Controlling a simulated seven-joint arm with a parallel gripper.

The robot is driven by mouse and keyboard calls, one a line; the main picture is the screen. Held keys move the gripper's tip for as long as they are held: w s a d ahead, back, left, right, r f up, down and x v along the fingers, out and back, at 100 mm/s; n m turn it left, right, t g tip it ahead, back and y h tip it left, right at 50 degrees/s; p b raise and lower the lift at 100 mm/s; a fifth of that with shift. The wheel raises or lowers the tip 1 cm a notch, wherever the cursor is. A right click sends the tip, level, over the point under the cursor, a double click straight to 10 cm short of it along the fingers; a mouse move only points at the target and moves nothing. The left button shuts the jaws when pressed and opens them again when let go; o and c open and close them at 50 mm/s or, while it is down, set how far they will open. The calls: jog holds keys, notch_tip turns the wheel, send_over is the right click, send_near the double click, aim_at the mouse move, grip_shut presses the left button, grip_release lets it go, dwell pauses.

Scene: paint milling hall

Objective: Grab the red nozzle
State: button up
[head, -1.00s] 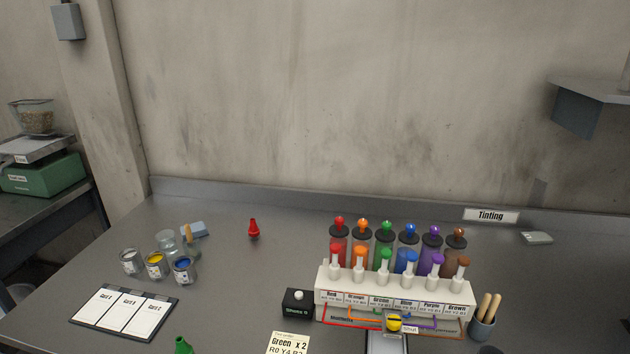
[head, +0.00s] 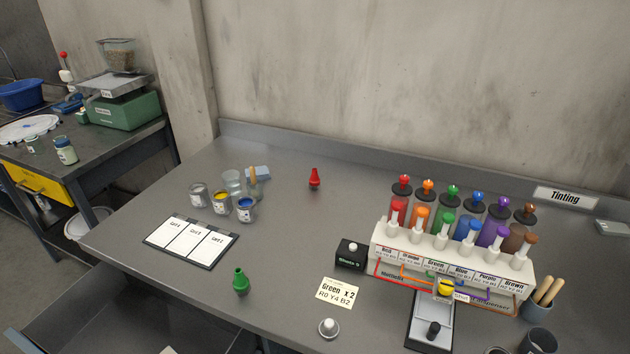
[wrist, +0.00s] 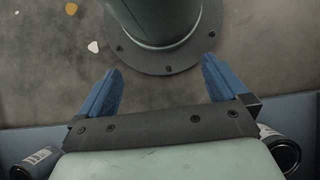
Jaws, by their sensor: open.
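The red nozzle (head: 314,179) stands upright on the grey table (head: 290,222), toward the back and left of the dispenser. A green nozzle (head: 240,281) stands nearer the front edge, left of the note. My gripper (wrist: 160,82) shows only in the wrist view, with its two blue fingers spread apart and nothing between them. It points down over the floor and a round bolted base plate. The red nozzle is not in the wrist view.
The tint dispenser (head: 450,254) with several coloured bottles stands at the right. A black button box (head: 350,254) and an order note (head: 338,293) are beside it. Small paint cans (head: 220,202) and a card board (head: 191,241) lie left. Table around the red nozzle is clear.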

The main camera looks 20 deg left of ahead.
jog(key=shift+c, duration=0.4)
jog(key=c, duration=0.4)
